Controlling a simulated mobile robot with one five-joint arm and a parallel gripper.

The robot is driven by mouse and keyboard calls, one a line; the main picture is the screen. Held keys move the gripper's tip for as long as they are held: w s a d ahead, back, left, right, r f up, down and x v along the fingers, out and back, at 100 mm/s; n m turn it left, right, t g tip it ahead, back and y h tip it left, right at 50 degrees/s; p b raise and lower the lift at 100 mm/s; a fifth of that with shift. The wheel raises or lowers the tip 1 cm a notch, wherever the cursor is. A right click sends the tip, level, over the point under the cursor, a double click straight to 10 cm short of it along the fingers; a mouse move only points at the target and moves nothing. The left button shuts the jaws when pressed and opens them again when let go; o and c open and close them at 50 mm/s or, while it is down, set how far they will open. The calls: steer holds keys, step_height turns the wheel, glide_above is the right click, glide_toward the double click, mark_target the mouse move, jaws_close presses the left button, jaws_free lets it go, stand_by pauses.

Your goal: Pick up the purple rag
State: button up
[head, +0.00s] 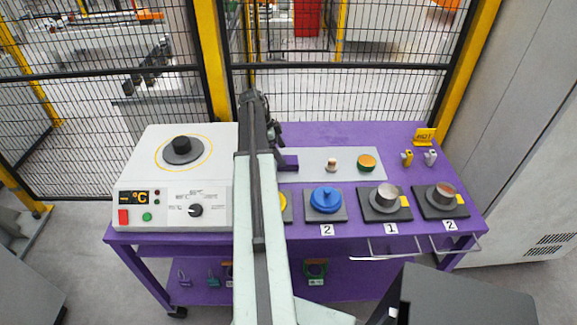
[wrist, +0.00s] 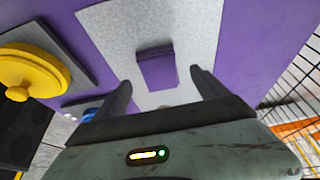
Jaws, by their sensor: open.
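The purple rag (wrist: 157,70) lies on a light grey mat (wrist: 110,30) and looks like a small folded block with a darker top edge. In the wrist view my gripper (wrist: 160,80) is open, one finger on each side of the rag's near end, with nothing held. Whether the fingers are level with the rag or above it, I cannot tell. In the head view the rag (head: 289,163) shows just right of my arm, at the left end of the mat (head: 310,155). My arm hides most of my gripper there.
On the purple table (head: 330,132), a white control box (head: 150,215) stands left. Right of the rag are a small tan-topped piece (head: 332,165) and a green-and-orange knob (head: 366,162). A blue lidded piece (head: 325,200) and metal cylinders sit in front. Mesh fencing (head: 340,95) stands behind.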

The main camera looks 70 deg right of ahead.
mark_target(286, 159)
steer(key=b+x, duration=0.4)
steer(key=x, duration=0.1)
steer(key=shift+s, duration=0.15)
steer(key=shift+r, duration=0.15)
steer(key=c, duration=1.4)
steer(key=shift+r, duration=0.1)
steer(key=shift+c, duration=0.2)
step_height(286, 159, up, 10)
steer(key=p, duration=1)
